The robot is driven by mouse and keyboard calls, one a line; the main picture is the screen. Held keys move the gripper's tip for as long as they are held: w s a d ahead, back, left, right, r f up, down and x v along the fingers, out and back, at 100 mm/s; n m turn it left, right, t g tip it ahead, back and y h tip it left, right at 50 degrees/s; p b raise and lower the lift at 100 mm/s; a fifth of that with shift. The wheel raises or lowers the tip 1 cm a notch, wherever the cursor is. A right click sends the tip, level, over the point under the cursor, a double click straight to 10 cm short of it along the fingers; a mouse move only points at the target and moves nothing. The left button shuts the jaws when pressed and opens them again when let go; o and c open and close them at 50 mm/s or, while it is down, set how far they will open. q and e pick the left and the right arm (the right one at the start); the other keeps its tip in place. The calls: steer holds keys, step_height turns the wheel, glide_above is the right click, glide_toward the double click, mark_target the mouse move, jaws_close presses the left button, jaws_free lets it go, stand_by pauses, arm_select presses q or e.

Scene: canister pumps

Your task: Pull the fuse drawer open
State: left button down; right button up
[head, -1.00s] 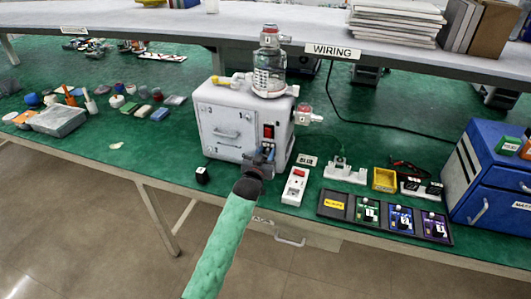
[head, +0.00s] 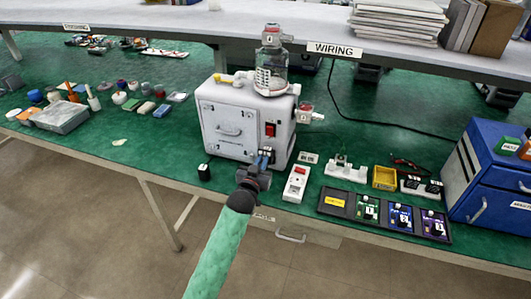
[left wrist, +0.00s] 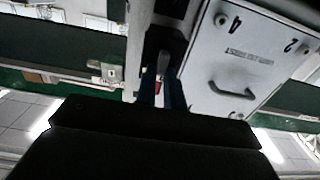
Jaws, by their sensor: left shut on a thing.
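The white pump (head: 232,137) stands on the green bench top, with a red switch (head: 270,130) on its front right. The fuse drawer is low on that front, below the switch, and is largely hidden by my left gripper (head: 264,163). That gripper is shut on a small part there, which fits the fuse drawer. How far the drawer stands out cannot be told. In the left wrist view the blue fingers (left wrist: 161,95) close near a small grey and red part, beside the pump's panel (left wrist: 245,60). My right gripper is not in view.
A tray of modules (head: 384,214) and a blue cabinet (head: 485,190) stand further right. The bench edge is close below.

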arm_select(q)
steer(key=shift+v, duration=0.9)
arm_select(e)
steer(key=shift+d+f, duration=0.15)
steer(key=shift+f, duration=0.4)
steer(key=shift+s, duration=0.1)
arm_select(q)
steer(key=c, duration=1.5)
jaws_free()
steer(key=shift+s, duration=0.1)
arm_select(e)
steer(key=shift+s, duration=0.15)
